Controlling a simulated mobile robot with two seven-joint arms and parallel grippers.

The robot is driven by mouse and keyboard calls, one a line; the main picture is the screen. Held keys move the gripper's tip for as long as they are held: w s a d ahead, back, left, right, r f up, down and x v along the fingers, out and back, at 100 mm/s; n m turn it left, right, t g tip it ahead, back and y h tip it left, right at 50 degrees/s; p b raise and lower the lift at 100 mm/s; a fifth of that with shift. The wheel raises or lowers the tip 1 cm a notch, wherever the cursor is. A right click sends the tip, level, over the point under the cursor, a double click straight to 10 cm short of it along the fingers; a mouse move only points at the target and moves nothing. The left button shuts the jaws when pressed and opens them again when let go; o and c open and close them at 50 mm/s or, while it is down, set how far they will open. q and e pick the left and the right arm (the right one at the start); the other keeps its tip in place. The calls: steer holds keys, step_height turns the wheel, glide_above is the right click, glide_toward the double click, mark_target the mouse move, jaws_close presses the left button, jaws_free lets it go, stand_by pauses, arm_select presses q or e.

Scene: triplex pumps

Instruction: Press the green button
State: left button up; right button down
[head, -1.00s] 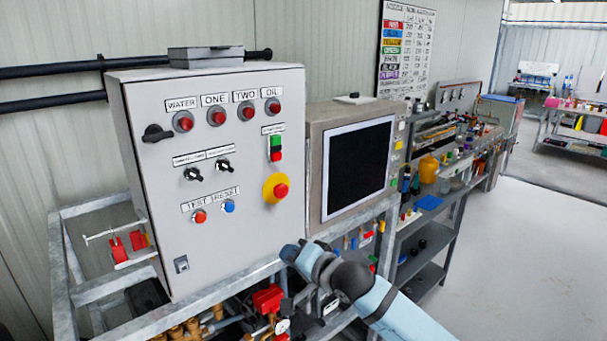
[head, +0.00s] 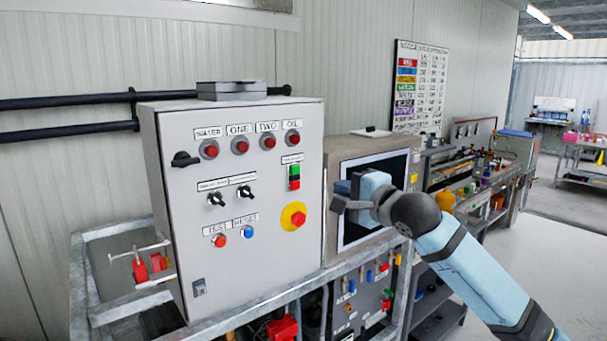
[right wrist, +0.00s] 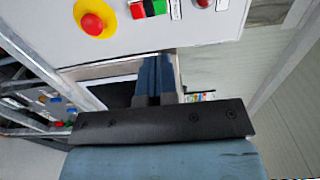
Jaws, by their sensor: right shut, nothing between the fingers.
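The green button (head: 294,170) is the upper half of a small green-and-red pair on the right side of the grey control panel (head: 262,215). The red button (head: 294,184) sits directly below it. In the right wrist view the green button (right wrist: 158,7) shows at the top edge, turned sideways. My right gripper (head: 342,188) is in front of the screen, right of and apart from the button. Its fingers (right wrist: 157,65) are shut and empty, pointing toward the panel's side in the wrist view. My left gripper is not in view.
A yellow-ringed red emergency knob (head: 293,217) sits below the button pair. Two black switches (head: 230,195) and several red lamps share the panel. The monitor (head: 367,222) stands right of it. A metal frame (head: 240,318) runs along the front.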

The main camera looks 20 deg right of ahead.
mark_target(296, 170)
steer(key=p+x, duration=0.3)
steer(key=x, duration=0.9)
steer(key=shift+w+a+r, duration=0.1)
steer(key=shift+w+a, duration=0.05)
steer(key=shift+w, duration=0.15)
steer(key=shift+w+a+p, duration=0.15)
steer(key=shift+w+p, duration=0.2)
steer(key=shift+w, duration=0.3)
